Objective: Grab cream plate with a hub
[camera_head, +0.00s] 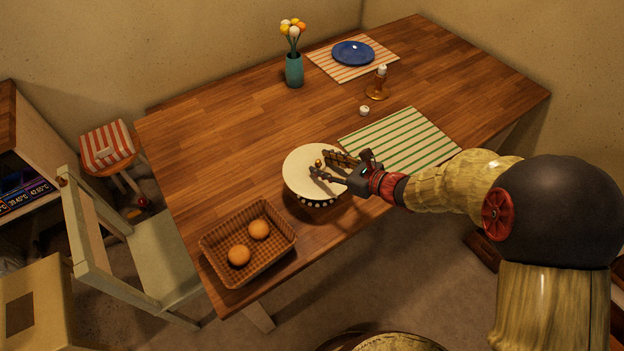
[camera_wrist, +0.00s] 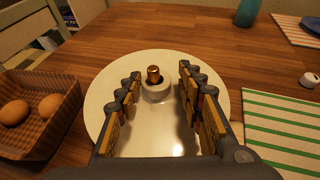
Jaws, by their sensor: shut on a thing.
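The round cream plate (camera_head: 300,162) is near the front edge of the wooden table, with a row of pale beads showing under its near rim. In the wrist view the plate (camera_wrist: 108,92) lies below my fingers, and its raised cream hub (camera_wrist: 157,92) with a brass knob (camera_wrist: 153,74) stands at its middle. My gripper (camera_head: 322,164) reaches in from the right over the plate. Its fingers (camera_wrist: 158,76) stand on either side of the hub, shut on the plate at the hub. The exact finger contact is hard to see.
A woven basket (camera_head: 217,262) with two round brown items sits left of the plate. A green-striped mat (camera_head: 405,143) lies to the right. A small white jar (camera_head: 364,110), brass candle holder (camera_head: 377,91), teal vase (camera_head: 294,71) and blue plate (camera_head: 353,54) stand farther back.

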